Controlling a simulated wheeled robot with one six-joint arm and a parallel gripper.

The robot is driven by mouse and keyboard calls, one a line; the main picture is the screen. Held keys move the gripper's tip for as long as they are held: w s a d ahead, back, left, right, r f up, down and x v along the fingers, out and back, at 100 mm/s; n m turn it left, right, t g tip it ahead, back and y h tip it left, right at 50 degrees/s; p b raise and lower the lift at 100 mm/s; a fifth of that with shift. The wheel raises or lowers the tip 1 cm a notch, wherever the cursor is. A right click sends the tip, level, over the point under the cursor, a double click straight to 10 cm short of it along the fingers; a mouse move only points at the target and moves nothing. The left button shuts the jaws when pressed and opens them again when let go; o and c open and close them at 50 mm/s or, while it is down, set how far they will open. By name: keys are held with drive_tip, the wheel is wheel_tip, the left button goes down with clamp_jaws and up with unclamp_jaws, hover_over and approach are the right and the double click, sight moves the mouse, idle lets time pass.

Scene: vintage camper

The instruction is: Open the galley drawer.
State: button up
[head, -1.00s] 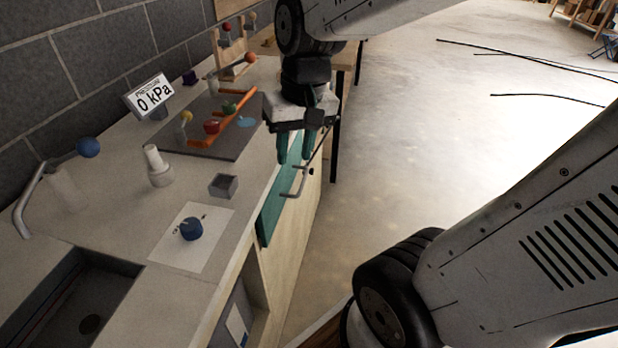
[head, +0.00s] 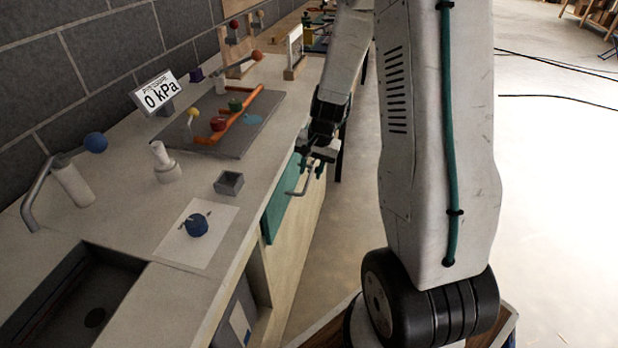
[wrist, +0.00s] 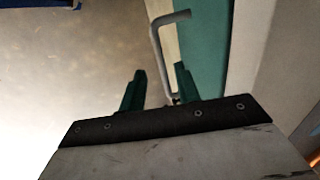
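The galley drawer has a teal front (head: 284,207) below the counter edge, and it looks flush with the cabinet. Its grey bar handle (head: 300,187) sticks out from the front. In the wrist view the teal front (wrist: 203,45) is at the upper right, with the bent handle (wrist: 157,50) beside it. My gripper (head: 311,170) is at the far part of the handle. In the wrist view my gripper (wrist: 160,85) is open, its two green fingers apart. The handle's lower end appears between them, nearer the right finger; contact cannot be told.
An open cabinet space is below.

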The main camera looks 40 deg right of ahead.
sight(308, 183)
drive_tip(key=shift+w+a+f, duration=0.15)
drive_tip(key=shift+f, duration=0.8)
drive_tip(key=shift+w+a+f, duration=0.1)
drive_tip(key=shift+w+f, duration=0.05)
drive_tip(key=shift+f, duration=0.75)
clamp_jaws()
drive_tip(key=shift+s, duration=0.1)
